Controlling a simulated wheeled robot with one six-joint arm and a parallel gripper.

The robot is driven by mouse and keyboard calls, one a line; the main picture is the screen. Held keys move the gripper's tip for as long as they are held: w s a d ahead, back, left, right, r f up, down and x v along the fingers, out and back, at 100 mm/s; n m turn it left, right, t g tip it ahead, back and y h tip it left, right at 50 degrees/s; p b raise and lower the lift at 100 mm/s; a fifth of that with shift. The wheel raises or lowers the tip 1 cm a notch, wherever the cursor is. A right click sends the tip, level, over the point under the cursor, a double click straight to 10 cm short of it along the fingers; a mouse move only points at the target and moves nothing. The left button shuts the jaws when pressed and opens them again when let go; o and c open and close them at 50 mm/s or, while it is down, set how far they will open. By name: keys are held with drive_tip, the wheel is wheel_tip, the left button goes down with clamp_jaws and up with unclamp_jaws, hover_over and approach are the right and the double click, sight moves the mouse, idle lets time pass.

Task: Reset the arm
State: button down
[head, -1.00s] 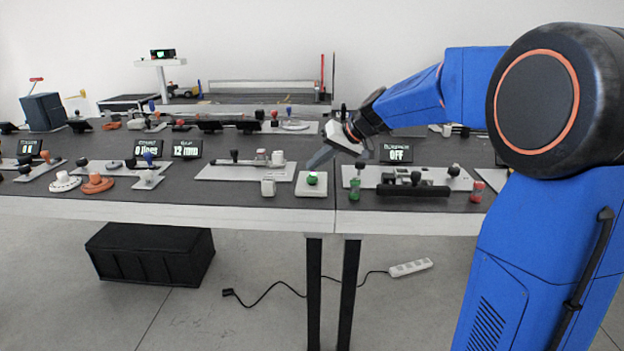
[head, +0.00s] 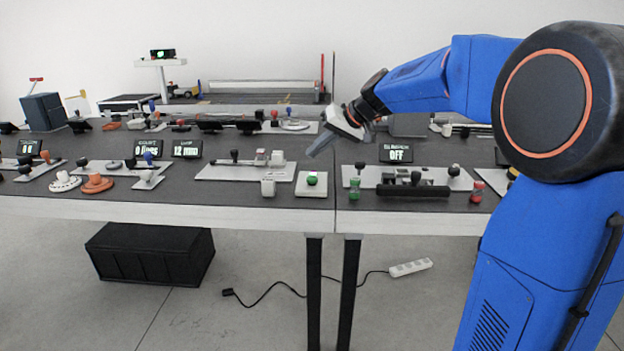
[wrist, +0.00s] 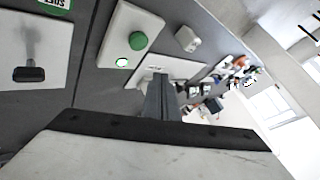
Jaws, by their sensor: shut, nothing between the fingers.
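My blue arm (head: 420,85) reaches in from the right in the head view. My gripper (head: 312,152) hangs above the table, tilted down to the left, with its fingers together and nothing between them. In the wrist view the shut fingers (wrist: 160,100) show at the middle. The gripper is above and a little behind a white box with a green button (head: 312,181), apart from it. The same green button (wrist: 138,41) shows in the wrist view, left of the fingers.
The long dark table (head: 225,212) bears several panels with knobs. An "OFF" display (head: 397,153) stands right of the gripper. A black bin (head: 150,252) and a power strip (head: 410,267) lie on the floor. The space above the table is mostly free.

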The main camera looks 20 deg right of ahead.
drive_tip(key=shift+s, duration=0.1)
drive_tip(key=s+f+g+h, duration=0.1)
drive_tip(key=s+f+h, duration=0.25)
drive_tip(key=s, duration=1.75)
drive_tip(key=s+d+f+h, duration=0.1)
drive_tip(key=s+d+f, duration=0.1)
drive_tip(key=s+f, duration=0.2)
drive_tip(key=s+d+f+h, duration=0.1)
drive_tip(key=s+f, duration=0.3)
drive_tip(key=s, duration=0.6)
drive_tip(key=s+d+f+h, duration=0.1)
drive_tip(key=s+d+f, duration=0.2)
drive_tip(key=s, duration=0.4)
drive_tip(key=shift+s+f+m, duration=0.15)
drive_tip(key=shift+f+m, duration=0.15)
drive_tip(key=shift+f, duration=0.3)
